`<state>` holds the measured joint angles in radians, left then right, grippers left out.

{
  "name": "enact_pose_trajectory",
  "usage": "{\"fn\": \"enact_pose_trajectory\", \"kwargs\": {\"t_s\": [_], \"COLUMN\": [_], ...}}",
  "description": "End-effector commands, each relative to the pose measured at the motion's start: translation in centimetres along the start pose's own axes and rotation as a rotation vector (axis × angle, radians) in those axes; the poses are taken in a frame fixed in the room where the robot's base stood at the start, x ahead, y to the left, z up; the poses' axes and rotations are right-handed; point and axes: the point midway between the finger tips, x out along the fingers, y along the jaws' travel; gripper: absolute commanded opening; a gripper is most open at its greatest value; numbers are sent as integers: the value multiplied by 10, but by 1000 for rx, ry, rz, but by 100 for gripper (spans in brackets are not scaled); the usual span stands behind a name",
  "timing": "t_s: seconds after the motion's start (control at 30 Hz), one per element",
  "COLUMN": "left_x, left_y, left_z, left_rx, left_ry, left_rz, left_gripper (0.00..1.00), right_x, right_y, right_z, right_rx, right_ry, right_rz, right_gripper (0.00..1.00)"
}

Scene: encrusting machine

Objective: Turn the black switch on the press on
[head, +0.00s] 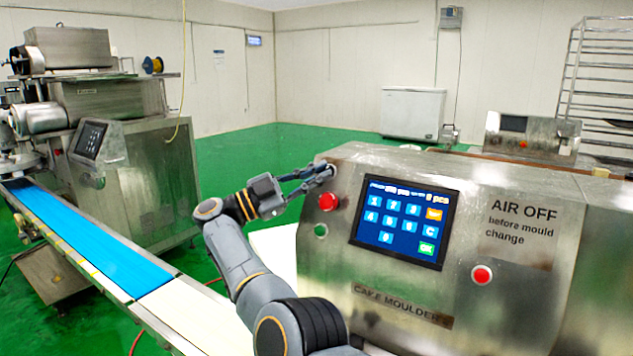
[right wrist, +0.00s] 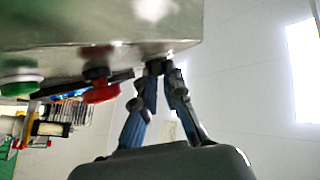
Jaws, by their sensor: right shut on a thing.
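The press (head: 390,275) is a brushed-metal cake moulder with a touch screen on its sloped front. My right gripper (head: 326,170) reaches its upper left corner, just above the red button (head: 328,201). In the right wrist view, the two fingers of my right gripper (right wrist: 163,72) close on the small black switch (right wrist: 155,67) at the edge of the metal panel. The fingertips largely cover the switch, so I cannot tell its turned position. My left gripper is not in view.
A green button (head: 321,231) sits below the red one, and another red button (head: 482,274) is right of the screen (head: 404,220). A blue conveyor belt (head: 80,240) runs along the left. Green floor (head: 240,160) lies open behind.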

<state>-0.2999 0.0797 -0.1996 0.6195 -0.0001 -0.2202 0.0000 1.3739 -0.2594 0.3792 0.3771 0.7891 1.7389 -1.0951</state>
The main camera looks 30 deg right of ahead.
Motion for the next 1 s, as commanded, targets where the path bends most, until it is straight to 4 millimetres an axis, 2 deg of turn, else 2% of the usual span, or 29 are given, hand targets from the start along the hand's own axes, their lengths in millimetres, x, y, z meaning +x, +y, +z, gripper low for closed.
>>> {"fn": "enact_pose_trajectory", "kwargs": {"t_s": [0.77, 0.8, 0.9, 1.0], "left_x": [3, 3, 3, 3], "left_y": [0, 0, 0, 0], "left_z": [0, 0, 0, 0], "left_rx": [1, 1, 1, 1], "left_ry": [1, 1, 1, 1], "left_rz": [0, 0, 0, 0], "left_gripper": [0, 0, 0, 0], "right_x": [0, 0, 0, 0], "right_y": [0, 0, 0, 0], "right_z": [-3, -3, -3, -3], "right_rx": [29, 29, 29, 29], "right_ry": [-1, -1, -1, 0], "right_rz": [39, 39, 39, 39], "right_gripper": [0, 11, 32, 32]}}
